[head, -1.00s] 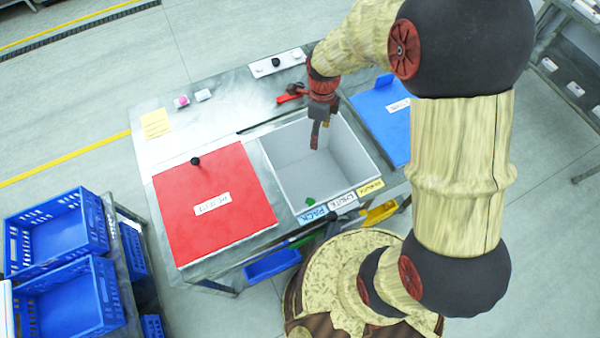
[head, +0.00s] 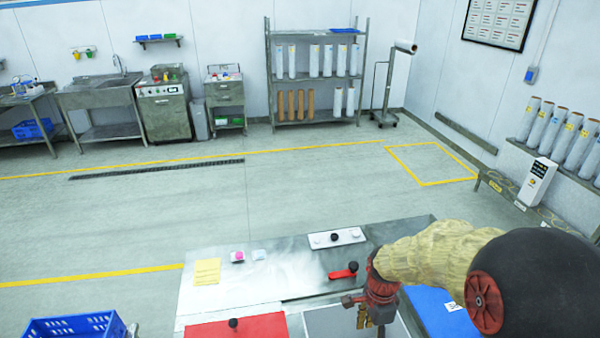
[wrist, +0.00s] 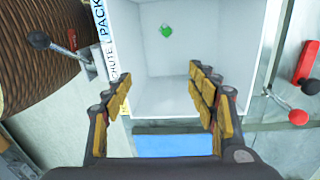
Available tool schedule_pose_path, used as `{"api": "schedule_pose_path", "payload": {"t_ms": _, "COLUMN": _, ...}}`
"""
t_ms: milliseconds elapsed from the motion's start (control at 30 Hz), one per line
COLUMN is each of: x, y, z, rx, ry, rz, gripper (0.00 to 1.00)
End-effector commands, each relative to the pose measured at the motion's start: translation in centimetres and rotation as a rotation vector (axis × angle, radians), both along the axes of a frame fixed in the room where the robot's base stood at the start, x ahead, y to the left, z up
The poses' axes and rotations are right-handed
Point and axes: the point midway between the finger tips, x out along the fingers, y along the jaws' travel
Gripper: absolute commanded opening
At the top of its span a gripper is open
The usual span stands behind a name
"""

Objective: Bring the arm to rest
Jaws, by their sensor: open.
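My gripper (wrist: 165,95) is open and empty in the wrist view, with its yellow-padded fingers apart. It hangs over the white bin (wrist: 183,70), whose floor holds a small green piece (wrist: 166,31). In the head view my gripper (head: 362,312) shows at the lower edge, above the partly cut-off bin (head: 328,322). My arm reaches in from the right, and its lower part is out of frame.
A red panel (head: 258,328) lies left of the bin and a blue panel (head: 438,312) right of it. A red-handled lever (head: 343,273) and a white knob plate (head: 335,239) are behind. A blue crate (head: 75,326) stands lower left. The floor beyond the table is clear.

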Motion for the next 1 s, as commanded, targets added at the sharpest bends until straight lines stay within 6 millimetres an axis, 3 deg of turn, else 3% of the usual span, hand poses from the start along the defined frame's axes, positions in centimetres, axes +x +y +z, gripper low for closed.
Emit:
{"api": "schedule_pose_path", "payload": {"t_ms": 267, "x": -3.3, "y": 0.0, "z": 3.3, "rx": 0.038, "ry": -0.012, "rz": 0.518, "gripper": 0.58}}
{"api": "schedule_pose_path", "payload": {"t_ms": 633, "x": -8.8, "y": 0.0, "z": 9.4, "rx": -0.004, "ry": -0.144, "rz": 1.199, "gripper": 0.58}}
{"api": "schedule_pose_path", "payload": {"t_ms": 800, "x": -11.6, "y": 0.0, "z": 11.5, "rx": -0.080, "ry": -0.228, "rz": 1.391, "gripper": 0.58}}
{"api": "schedule_pose_path", "payload": {"t_ms": 1000, "x": -14.1, "y": 0.0, "z": 13.3, "rx": -0.191, "ry": -0.349, "rz": 1.429, "gripper": 0.58}}
